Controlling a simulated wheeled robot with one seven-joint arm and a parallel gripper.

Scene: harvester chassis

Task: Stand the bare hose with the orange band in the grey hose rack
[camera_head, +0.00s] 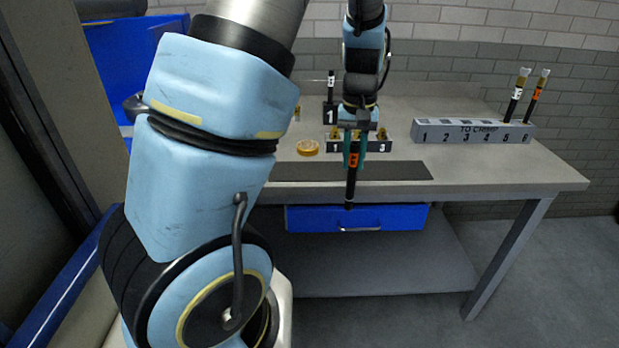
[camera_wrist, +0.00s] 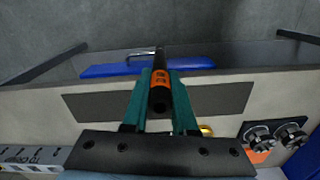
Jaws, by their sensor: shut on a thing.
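My gripper (camera_head: 352,152) is shut on a black hose (camera_head: 351,188) with an orange band, held near the band. The hose hangs roughly upright in the head view, its lower end in front of the blue drawer. In the wrist view, the teal fingers (camera_wrist: 160,100) flank the orange band (camera_wrist: 160,85). The grey hose rack (camera_head: 470,136), marked TO CRIMP and numbered 1 to 6, stands on the bench to the right, apart from my gripper. Two brass-tipped hoses stand at its right end, one with a white band (camera_head: 516,94) and one with an orange band (camera_head: 537,96).
A small numbered rack with brass fittings (camera_head: 381,134) stands behind my gripper. Behind it, a white-banded hose (camera_head: 331,86) stands in a block marked 1. A gold ring (camera_head: 307,147) lies left. A dark mat (camera_head: 400,171) lies along the bench front, above the blue drawer (camera_head: 300,218).

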